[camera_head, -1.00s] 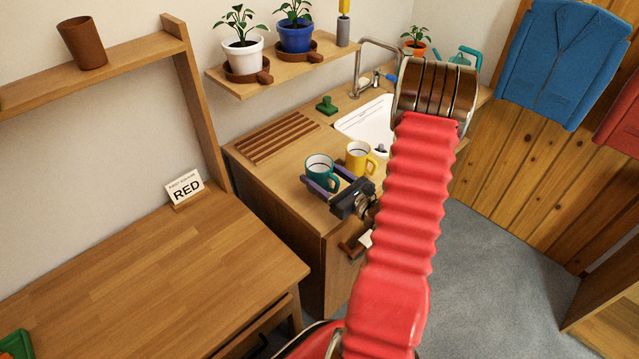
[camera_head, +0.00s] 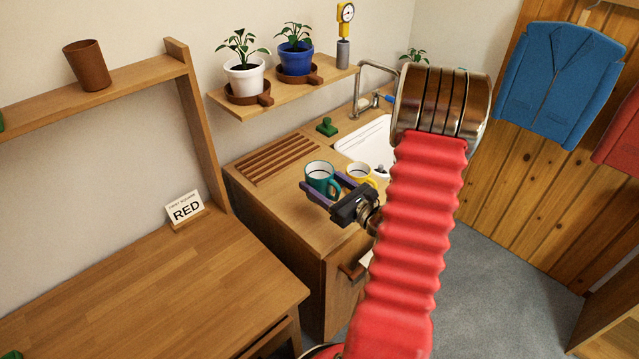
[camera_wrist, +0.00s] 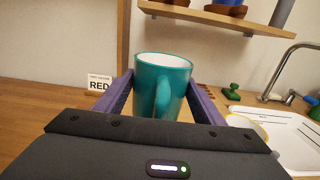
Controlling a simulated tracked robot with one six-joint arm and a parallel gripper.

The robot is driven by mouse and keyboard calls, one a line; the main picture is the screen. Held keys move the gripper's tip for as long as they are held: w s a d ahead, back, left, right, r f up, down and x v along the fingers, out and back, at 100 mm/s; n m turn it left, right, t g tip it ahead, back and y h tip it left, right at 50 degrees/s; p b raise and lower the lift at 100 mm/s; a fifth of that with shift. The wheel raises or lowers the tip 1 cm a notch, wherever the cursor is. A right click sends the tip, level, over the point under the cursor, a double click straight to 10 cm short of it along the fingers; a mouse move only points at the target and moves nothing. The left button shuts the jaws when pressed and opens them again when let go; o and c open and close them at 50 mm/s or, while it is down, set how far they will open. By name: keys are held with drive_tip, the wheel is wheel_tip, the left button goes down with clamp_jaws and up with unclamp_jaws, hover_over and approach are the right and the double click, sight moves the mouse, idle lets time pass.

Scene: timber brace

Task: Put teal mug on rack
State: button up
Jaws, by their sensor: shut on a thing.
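The teal mug (camera_head: 320,176) is upright between the purple fingers of my gripper (camera_head: 327,190). My gripper is shut on it. In the wrist view the teal mug (camera_wrist: 161,88) fills the space between both fingers, its handle facing the camera. In the head view it appears in front of the sink counter; whether its base is clear of the counter is hard to tell. The rack (camera_head: 273,160) is a set of wooden slats on the counter, behind and left of the mug, with nothing on it.
The white sink (camera_head: 366,140) and tap (camera_head: 376,75) lie beyond. A shelf (camera_head: 240,110) with potted plants overhangs the back.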

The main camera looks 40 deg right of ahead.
drive_tip(key=w+a+f+n+y, duration=0.1)
drive_tip(key=w+a+f+y, duration=0.1)
drive_tip(key=a, duration=0.8)
drive_tip(key=w+a+f+n+g+y, duration=0.1)
drive_tip(key=w+a+f+n+y, duration=0.1)
drive_tip(key=a, duration=0.9)
drive_tip(key=w+a+f+n+g+y, duration=0.1)
drive_tip(key=w+a+f+y, duration=0.3)
drive_tip(key=a, duration=0.7)
drive_tip(key=shift+a+f+n, duration=0.15)
drive_tip(key=shift+f+n, duration=0.35)
drive_tip(key=shift+n, duration=0.2)
drive_tip(key=shift+w, duration=0.15)
